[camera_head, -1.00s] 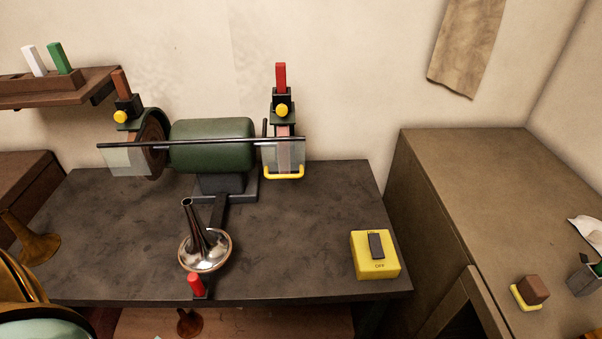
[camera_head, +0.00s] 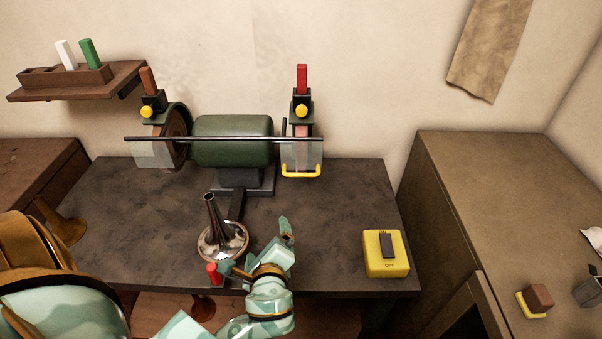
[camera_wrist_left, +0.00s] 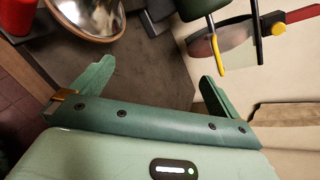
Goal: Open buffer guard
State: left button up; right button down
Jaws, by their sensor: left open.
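The buffer, a green motor (camera_head: 233,141) with a wheel at each end, stands at the back of the dark bench. A clear guard (camera_head: 301,155) with a yellow handle (camera_head: 301,173) hangs down at its right wheel. In the left wrist view the yellow handle (camera_wrist_left: 218,55) and the clear guard (camera_wrist_left: 232,37) show at upper right. My left gripper (camera_head: 257,247) is open and empty above the bench's front, well short of the guard and apart from it. Its two fingers (camera_wrist_left: 156,76) are spread in the wrist view. My right gripper is not in view.
A brass-and-silver horn bell (camera_head: 234,245) and a red-topped post (camera_head: 212,272) are close left of my left gripper. A yellow switch box (camera_head: 386,262) sits at the bench's front right. A dark bar (camera_head: 225,139) crosses in front of the buffer. Bench between gripper and guard is clear.

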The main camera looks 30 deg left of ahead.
aim_at(301, 176)
pick_arm(q)
jog(key=w+d+r+m+t, duration=0.45)
jog(key=w+m, duration=0.25)
jog(key=m, duration=0.4)
jog(key=shift+y, duration=0.4)
jog(key=x, duration=1.5)
jog(key=shift+w+f+p, duration=0.2)
jog(key=shift+f+p, duration=0.05)
jog(key=shift+p, duration=0.05)
